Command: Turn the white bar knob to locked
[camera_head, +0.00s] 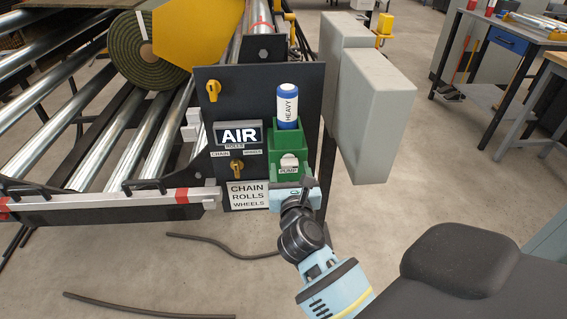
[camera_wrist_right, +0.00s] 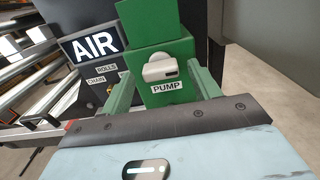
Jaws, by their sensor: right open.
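The white bar knob (camera_head: 289,161) is on the front of a green box (camera_head: 275,152) with a PUMP label below the knob. In the right wrist view the knob (camera_wrist_right: 160,69) sits with its bar nearly level, a small dark mark near its right end. My right gripper (camera_head: 291,184) is open just below and in front of the knob. In the right wrist view its two fingers (camera_wrist_right: 161,74) stand apart, one on each side of the knob; I see no contact. No locked mark is readable. My left gripper is out of view.
A blue and white HEAVY canister (camera_head: 288,107) stands above the green box. Yellow knobs (camera_head: 213,90) and an AIR sign (camera_head: 238,134) are on the dark panel (camera_head: 258,83). Grey boxes (camera_head: 376,112) hang at right. A roller conveyor (camera_head: 90,135) with a turf roll (camera_head: 147,50) is at left.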

